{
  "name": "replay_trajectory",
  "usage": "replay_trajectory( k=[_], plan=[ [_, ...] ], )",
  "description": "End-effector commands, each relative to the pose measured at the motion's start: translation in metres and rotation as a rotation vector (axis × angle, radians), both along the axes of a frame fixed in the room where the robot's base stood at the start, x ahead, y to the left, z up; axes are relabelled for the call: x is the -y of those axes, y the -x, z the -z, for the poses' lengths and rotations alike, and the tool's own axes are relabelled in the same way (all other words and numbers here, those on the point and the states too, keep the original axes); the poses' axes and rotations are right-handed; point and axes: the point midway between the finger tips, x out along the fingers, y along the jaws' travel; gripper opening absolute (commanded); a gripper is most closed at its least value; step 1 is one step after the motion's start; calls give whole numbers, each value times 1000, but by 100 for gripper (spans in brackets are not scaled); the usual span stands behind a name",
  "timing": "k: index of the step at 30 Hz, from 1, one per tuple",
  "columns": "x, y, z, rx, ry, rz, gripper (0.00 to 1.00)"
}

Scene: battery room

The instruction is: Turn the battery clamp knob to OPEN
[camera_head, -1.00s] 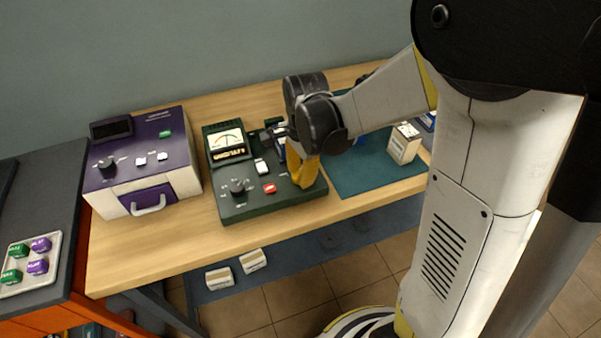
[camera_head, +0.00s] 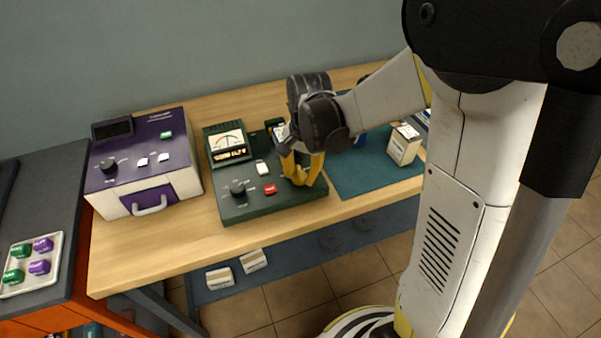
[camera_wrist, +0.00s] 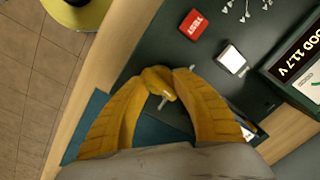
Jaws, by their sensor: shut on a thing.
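A dark green battery tester (camera_head: 232,208) sits on the wooden bench. Its meter and display stand at the back, and the wrist view shows the display (camera_wrist: 296,62) reading "GOOD 11.7 V". My gripper (camera_head: 300,178) is at the tester's right front, its yellow fingers low over the top face. In the wrist view the fingertips (camera_wrist: 161,76) are shut on a small yellowish piece, the clamp knob (camera_wrist: 160,84). A short pale pointer shows beside it. The fingers cover much of the knob and I cannot read its label or setting. The battery is mostly hidden behind my gripper in the head view.
On the tester are a black dial (camera_head: 238,188), a red button (camera_head: 270,189) and a white switch (camera_head: 262,167). A purple-topped unit (camera_head: 140,160) stands to the left. A teal mat (camera_head: 352,180) with a pale box (camera_head: 404,146) lies to the right.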

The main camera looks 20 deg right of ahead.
Motion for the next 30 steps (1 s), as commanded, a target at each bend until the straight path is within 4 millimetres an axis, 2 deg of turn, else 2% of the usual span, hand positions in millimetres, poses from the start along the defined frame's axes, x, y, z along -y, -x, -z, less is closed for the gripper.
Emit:
replay_trajectory(
  k=[18, 30],
  plan=[
    [-1, 0, 1, -2, 1, -579, 2],
    [-2, -1, 1, -3, 1, -867, 2]
  ],
)
